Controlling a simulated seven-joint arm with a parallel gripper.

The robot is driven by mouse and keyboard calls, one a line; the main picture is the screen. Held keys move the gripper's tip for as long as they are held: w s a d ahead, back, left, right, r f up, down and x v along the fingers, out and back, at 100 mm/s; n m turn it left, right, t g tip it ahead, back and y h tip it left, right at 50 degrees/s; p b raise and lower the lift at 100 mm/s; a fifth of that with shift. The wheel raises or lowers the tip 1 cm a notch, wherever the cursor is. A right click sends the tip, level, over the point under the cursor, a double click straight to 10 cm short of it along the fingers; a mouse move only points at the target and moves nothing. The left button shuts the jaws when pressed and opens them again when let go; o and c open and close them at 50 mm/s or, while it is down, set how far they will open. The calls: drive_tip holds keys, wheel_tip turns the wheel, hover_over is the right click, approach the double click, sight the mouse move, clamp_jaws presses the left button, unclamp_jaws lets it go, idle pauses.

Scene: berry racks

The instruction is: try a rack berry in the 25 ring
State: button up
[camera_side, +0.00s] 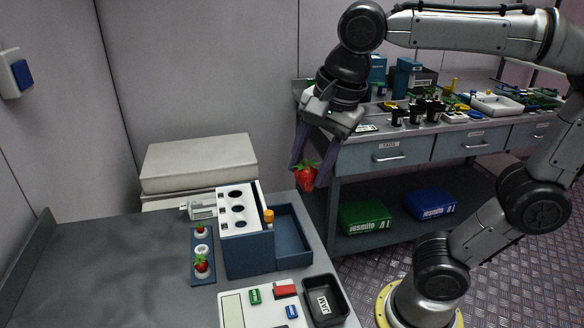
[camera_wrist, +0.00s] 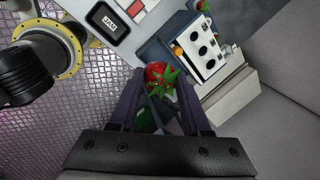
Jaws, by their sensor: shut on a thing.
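My gripper (camera_side: 308,178) is shut on a red strawberry (camera_side: 306,175) with green leaves, held in the air right of the gauge box. In the wrist view the held berry (camera_wrist: 156,72) sits between the fingertips. The gauge box (camera_side: 247,252) is blue with a white top plate (camera_side: 224,221) that has several dark round holes of differing size. The plate also shows in the wrist view (camera_wrist: 192,60). Its ring numbers are too small to read, so I cannot tell which is 25. A blue berry rack (camera_side: 203,281) left of the box holds two berries and an empty-looking white cup (camera_side: 203,249).
An open blue tray (camera_side: 291,247) adjoins the box, with an orange-topped peg (camera_side: 268,216) between. A black JAM bin (camera_side: 341,309) and a white panel with coloured blocks (camera_side: 262,312) stand in front. A grey caliper-like tool (camera_side: 200,212) lies behind the rack. The table's left is clear.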

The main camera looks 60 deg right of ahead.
drive_tip(key=w+n, duration=0.2)
drive_tip(key=w, duration=1.8)
drive_tip(key=w+d+f+m, duration=0.1)
drive_tip(key=w+d+f, duration=0.2)
drive_tip(key=w+f, duration=0.4)
drive_tip(key=shift+m, duration=0.6)
drive_tip(key=shift+w+d+f, duration=0.8)
drive_tip(key=shift+d+f, duration=0.05)
drive_tip(key=shift+f, duration=1.5)
drive_tip(key=shift+w+d+f, duration=0.8)
drive_tip(key=shift+d+f, duration=0.05)
drive_tip(key=shift+f, duration=1.55)
drive_tip(key=shift+w+d+f, duration=0.8)
drive_tip(key=shift+d+f, duration=0.05)
drive_tip(key=shift+f, duration=1.5)
drive_tip(key=o, duration=0.7)
